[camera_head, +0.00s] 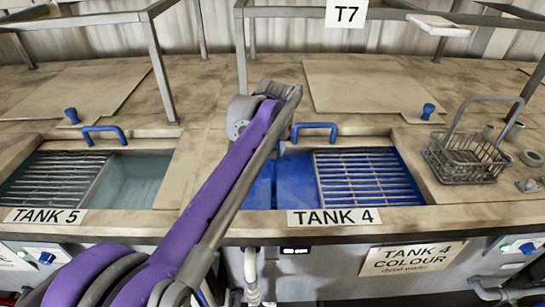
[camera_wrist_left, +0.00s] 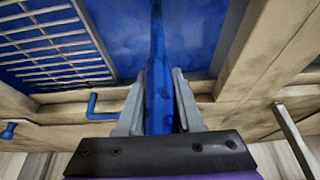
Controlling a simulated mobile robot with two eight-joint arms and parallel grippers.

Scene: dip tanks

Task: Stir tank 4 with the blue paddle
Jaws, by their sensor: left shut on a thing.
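Tank 4 is marked by its label (camera_head: 334,217) and holds deep blue liquid (camera_head: 294,182) in its open left part; a metal grating (camera_head: 368,178) covers its right part. My left arm reaches over the tank's left side, and its gripper is mostly hidden behind the arm in the head view. In the left wrist view my left gripper (camera_wrist_left: 160,97) is shut on the blue paddle (camera_wrist_left: 158,60). The paddle's shaft runs from the jaws toward the blue liquid (camera_wrist_left: 125,35); its far end cannot be made out. My right gripper is not in view.
A blue handle (camera_head: 315,127) stands behind tank 4. Tank 5 (camera_head: 45,216), with pale teal liquid, lies to the left. A wire basket (camera_head: 466,158) stands on the bench right of tank 4. Metal frame posts (camera_head: 162,75) rise behind the tanks.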

